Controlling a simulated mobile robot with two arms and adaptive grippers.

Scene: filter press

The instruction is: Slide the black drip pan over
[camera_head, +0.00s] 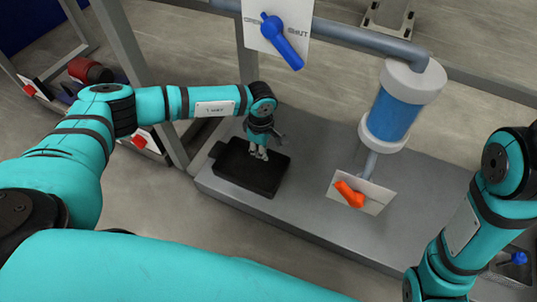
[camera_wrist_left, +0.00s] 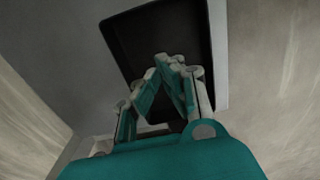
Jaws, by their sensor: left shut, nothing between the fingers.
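The black drip pan (camera_head: 252,167) is a shallow dark rectangular tray on the left end of the grey platform. A small tab sticks out at its left side. My left gripper (camera_head: 260,155) points down over the pan with its fingers closed and empty. In the left wrist view the fingertips (camera_wrist_left: 170,62) come together in front of the pan's dark inside (camera_wrist_left: 170,32). I cannot tell whether the fingertips touch the pan. My right arm shows at the right edge, but its gripper is out of view.
The grey platform (camera_head: 310,160) is bare right of the pan. A white plate with an orange handle (camera_head: 350,194) stands there below a blue cylinder (camera_head: 390,115). A blue valve handle (camera_head: 281,41) on a white plate is above. A grey post stands left of the pan.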

